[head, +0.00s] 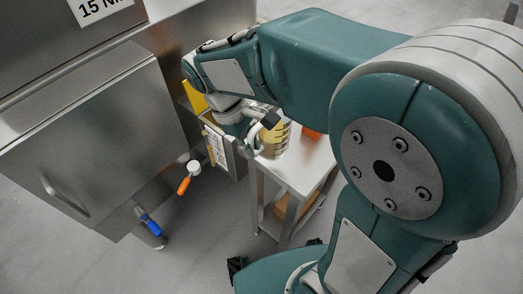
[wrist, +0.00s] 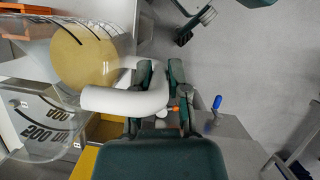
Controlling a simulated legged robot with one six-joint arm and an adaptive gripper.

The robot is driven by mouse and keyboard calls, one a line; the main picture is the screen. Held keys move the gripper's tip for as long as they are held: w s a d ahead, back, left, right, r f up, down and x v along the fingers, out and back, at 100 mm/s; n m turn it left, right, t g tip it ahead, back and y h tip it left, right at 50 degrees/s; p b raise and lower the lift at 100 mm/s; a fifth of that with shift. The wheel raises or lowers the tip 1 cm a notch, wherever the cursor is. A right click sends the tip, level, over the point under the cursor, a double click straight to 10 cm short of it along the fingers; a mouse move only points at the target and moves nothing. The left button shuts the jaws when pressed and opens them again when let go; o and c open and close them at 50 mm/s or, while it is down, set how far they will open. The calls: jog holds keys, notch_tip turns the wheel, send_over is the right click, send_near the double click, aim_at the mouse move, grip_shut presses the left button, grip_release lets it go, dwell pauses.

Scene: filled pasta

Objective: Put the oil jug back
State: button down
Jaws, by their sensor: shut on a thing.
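The oil jug (head: 274,146) is a clear measuring jug with dark scale marks and yellow oil in it. In the head view it is at or over the small steel table (head: 314,164); I cannot tell if its base touches the top. In the wrist view the jug (wrist: 85,52) fills the upper left, and its thick white handle (wrist: 122,100) reaches toward my fingers. My gripper (head: 263,129) is shut on the handle, on the jug's near left side. In the wrist view my gripper (wrist: 158,82) has its two dark fingers at the handle.
A large steel machine (head: 95,145) stands at the left. Below it are an orange-handled valve (head: 184,184) and a blue-handled valve (head: 151,225). An orange object (head: 311,133) is on the table behind the jug. Grey floor is free at the front left.

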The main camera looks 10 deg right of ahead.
aim_at(262, 155)
jog(key=w+d+f, duration=0.1)
jog(key=f, duration=0.1)
jog(key=w+d+f, duration=0.1)
jog(key=d+f, duration=0.1)
jog(key=shift+w+d, duration=0.1)
jog(key=shift+w, duration=0.05)
jog(key=f, duration=0.3)
jog(key=shift+w+d+f, duration=0.2)
jog(key=shift+f, duration=0.05)
jog(key=shift+a+f, duration=0.1)
jog(key=shift+f, duration=0.1)
jog(key=shift+a, duration=0.15)
jog(key=c, duration=0.6)
grip_release()
jog(key=shift+c, duration=0.2)
